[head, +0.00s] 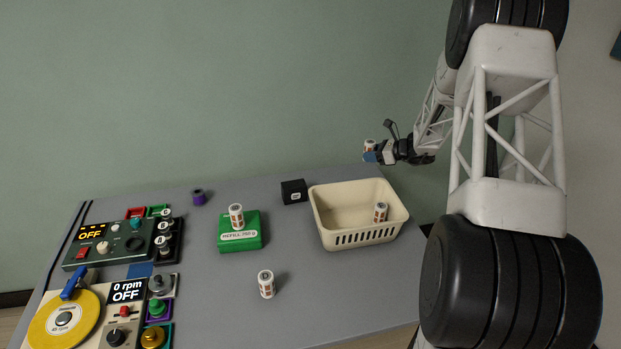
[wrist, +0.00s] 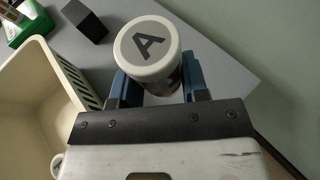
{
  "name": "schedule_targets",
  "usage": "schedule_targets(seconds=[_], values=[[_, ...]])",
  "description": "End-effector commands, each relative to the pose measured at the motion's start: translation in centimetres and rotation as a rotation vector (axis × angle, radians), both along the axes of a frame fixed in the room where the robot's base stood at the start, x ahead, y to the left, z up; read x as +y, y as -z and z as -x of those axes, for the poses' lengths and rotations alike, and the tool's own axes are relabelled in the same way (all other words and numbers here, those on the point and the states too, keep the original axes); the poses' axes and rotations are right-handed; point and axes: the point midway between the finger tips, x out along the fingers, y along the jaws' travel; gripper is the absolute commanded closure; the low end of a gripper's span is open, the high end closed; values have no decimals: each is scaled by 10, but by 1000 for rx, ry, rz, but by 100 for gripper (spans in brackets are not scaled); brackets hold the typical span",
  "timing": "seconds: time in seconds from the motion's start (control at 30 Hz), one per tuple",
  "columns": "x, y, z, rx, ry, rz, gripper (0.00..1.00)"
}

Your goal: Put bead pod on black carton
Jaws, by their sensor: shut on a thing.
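My gripper (head: 371,157) is at the back right, raised beyond the right side of the cream basket. Its blue fingers, seen in the wrist view (wrist: 153,88), are shut on a white pod (wrist: 150,50) with a dark letter A on its lid. This pod also shows at the gripper in the head view (head: 370,145). I cannot tell from its lid whether it is the bead pod. The black carton (head: 294,192) stands on the table left of the basket's back corner, with nothing on it. It also shows at the wrist view's top left (wrist: 84,21).
The cream basket (head: 358,239) holds a similar pod (head: 380,212). Another pod (head: 236,216) stands on a green box (head: 240,241), and one (head: 266,284) stands on the table front. A purple spool (head: 198,197) and control panels (head: 110,243) are at left.

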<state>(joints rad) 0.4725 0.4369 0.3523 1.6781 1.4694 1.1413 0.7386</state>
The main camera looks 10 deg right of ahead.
Motion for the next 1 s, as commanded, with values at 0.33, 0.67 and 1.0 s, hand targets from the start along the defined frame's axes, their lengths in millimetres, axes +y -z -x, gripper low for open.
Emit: schedule_targets(seconds=[0.33, 0.67, 1.0], values=[[0, -62, 0, -2, 0, 2, 83], [4, -102, 1, 1, -18, 0, 83], [53, -78, 16, 1, -277, -1, 83]])
